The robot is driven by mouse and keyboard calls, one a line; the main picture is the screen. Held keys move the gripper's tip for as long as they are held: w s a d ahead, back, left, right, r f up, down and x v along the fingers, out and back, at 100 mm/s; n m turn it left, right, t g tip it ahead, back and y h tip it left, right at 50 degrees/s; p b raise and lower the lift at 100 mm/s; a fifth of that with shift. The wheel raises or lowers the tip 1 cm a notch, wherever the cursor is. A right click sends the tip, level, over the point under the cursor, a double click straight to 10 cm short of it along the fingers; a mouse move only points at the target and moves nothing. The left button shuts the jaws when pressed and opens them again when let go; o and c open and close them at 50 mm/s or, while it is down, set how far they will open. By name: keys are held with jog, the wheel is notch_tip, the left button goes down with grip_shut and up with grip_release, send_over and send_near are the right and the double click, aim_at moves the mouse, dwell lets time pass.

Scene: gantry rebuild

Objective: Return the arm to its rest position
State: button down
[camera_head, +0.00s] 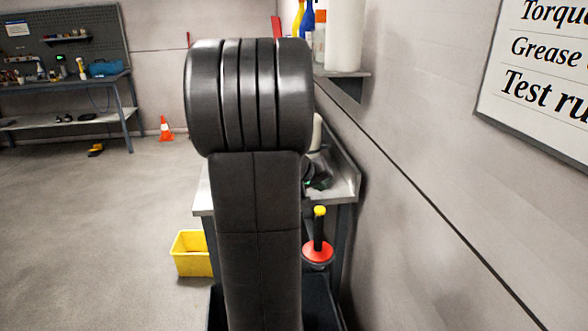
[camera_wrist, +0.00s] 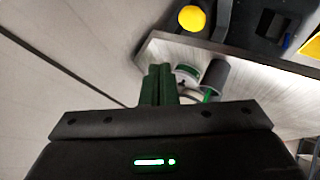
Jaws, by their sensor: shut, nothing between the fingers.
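My arm (camera_head: 258,180) stands in the middle of the head view, a thick dark link rising to a ribbed joint. It hides much of a metal bench behind it. My gripper (camera_wrist: 160,72) shows in the wrist view, its two dark green fingers close together with nothing between them. The fingertips point toward the edge of a grey metal surface (camera_wrist: 228,66). I cannot tell how far above or beside it they are.
The metal bench (camera_head: 203,201) stands against the right wall. A yellow bin (camera_head: 192,254) and a red-and-black plunger-like object (camera_head: 318,251) are low near it. A shelf (camera_head: 345,76) holds bottles and a white roll. Open floor lies left, with an orange cone (camera_head: 165,129) and a workbench (camera_head: 108,78).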

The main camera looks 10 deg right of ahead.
jog(key=shift+f+b, duration=0.5)
jog(key=shift+f, duration=0.4)
jog(key=r+p, duration=0.1)
jog(key=p, duration=0.2)
jog(key=shift+r+p, duration=0.15)
jog(key=shift+p, duration=0.5)
notch_tip(320, 180, up, 5)
jog(key=p, duration=0.2)
jog(key=shift+f+p, duration=0.2)
jog(key=shift+p, duration=0.15)
jog(key=shift+f, duration=0.1)
notch_tip(320, 180, down, 5)
jog(key=b, duration=0.3)
jog(key=shift+f+b, duration=0.25)
jog(key=shift+b, duration=0.15)
jog(key=shift+f+b, duration=0.25)
jog(key=shift+b, duration=1)
